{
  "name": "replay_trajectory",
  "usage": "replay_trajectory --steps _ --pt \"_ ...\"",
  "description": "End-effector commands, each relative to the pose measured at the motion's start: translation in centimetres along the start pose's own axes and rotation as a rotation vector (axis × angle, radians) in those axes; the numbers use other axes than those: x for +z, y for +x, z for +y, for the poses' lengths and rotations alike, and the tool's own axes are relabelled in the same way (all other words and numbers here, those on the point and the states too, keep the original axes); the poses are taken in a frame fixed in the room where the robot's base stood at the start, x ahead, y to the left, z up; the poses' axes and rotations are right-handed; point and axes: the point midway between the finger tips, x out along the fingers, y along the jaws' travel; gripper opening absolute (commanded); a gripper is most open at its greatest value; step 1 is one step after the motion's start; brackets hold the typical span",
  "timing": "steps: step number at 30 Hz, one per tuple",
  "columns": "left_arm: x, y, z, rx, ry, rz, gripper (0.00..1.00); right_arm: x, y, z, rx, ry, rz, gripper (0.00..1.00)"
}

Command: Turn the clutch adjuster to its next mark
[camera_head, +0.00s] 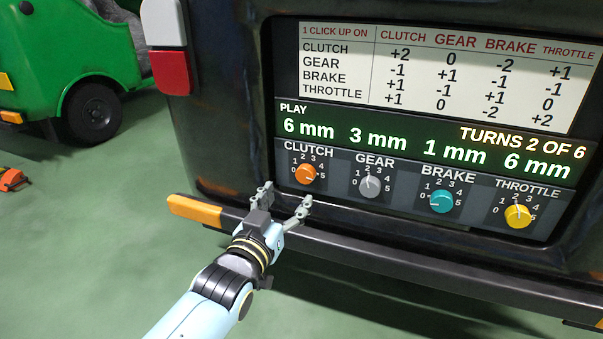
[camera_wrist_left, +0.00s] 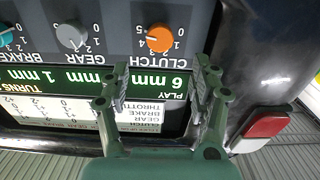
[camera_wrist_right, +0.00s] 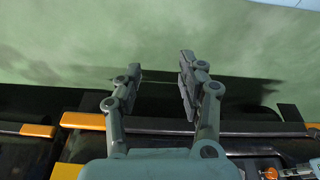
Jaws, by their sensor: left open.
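The orange clutch adjuster (camera_head: 305,174) is the leftmost of the dials on the dark panel in the head view. Its white pointer line is too small to read surely against the 0 to 5 marks. It also shows in the left wrist view (camera_wrist_left: 159,39), above the space between the fingers. My left gripper (camera_head: 287,194) is open and empty, just below and left of the clutch adjuster, apart from it in the left wrist view (camera_wrist_left: 162,78). My right gripper (camera_wrist_right: 160,72) is open and empty in the right wrist view, outside the head view.
A grey gear dial (camera_head: 369,186), teal brake dial (camera_head: 441,201) and yellow throttle dial (camera_head: 517,215) stand to the right. The lit screen (camera_head: 400,140) reads clutch 6 mm and turns 2 of 6. A bumper (camera_head: 400,262) with an orange end juts out below.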

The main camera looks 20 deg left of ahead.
Motion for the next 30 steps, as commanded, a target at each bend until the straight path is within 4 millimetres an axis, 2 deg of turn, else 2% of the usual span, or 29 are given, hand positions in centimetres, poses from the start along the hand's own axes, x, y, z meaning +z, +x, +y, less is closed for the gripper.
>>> replay_trajectory --steps 1,5,12,18,27,30 --pt "0.6 1.1 0.0 0.000 -0.001 -0.002 0.63 -0.1 0.0 -0.2 -0.004 0.000 0.008 0.40" --pt "0.7 3.9 0.0 0.000 0.001 -0.003 0.63 -0.8 -0.8 -0.5 -0.013 -0.001 0.045 0.40" --pt "0.5 7.3 0.0 0.000 0.001 -0.004 0.63 -1.6 2.2 -0.5 -0.002 0.004 0.189 0.40" --pt "0.3 8.6 0.0 0.000 0.002 -0.002 0.63 -2.0 3.1 -0.4 0.002 0.005 0.249 0.40" --pt "0.1 8.8 0.0 0.000 0.002 -0.002 0.63 -2.1 3.1 -0.4 0.002 0.005 0.260 0.40" --pt "0.1 8.8 0.0 0.000 0.002 -0.002 0.50 -2.1 3.1 -0.4 0.002 0.005 0.260 0.40"
